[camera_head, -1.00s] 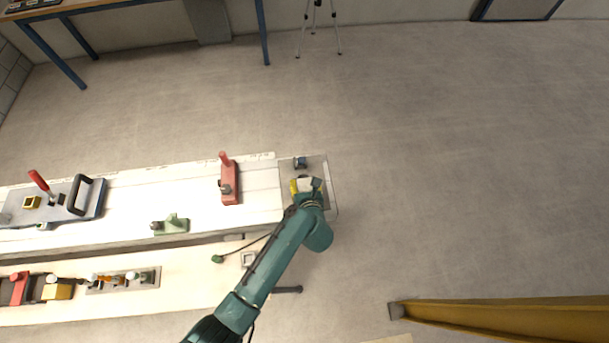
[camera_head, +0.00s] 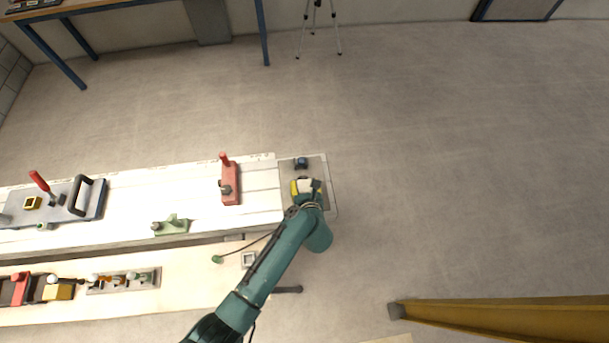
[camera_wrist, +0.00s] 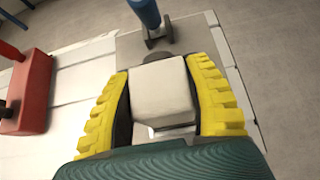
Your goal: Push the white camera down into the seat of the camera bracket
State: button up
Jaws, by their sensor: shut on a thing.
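The white camera (camera_wrist: 162,92) is a pale box between the two yellow finger pads of my gripper (camera_wrist: 163,100) in the wrist view. My gripper is shut on it. In the head view the white camera (camera_head: 306,185) shows at the end of my arm, with my gripper (camera_head: 305,188) over the grey plate at the bench's right end. A dark round part shows just beyond the camera in the wrist view. The seat of the camera bracket is not clearly visible, so I cannot tell whether the camera touches it.
A blue and dark fitting (camera_head: 301,163) stands on the grey plate (camera_head: 319,172) beyond my gripper. A red block with a handle (camera_head: 230,184) stands to the left, and a green fixture (camera_head: 171,225) lies farther left.

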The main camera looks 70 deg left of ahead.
jog(key=shift+w+f+b, duration=0.1)
jog(key=shift+f+b, duration=0.3)
jog(key=shift+f, duration=0.25)
jog(key=o, duration=1.2)
jog(key=shift+o, duration=0.4)
jog(key=shift+d+f, duration=0.1)
jog(key=shift+f, duration=0.05)
jog(key=v, duration=1.2)
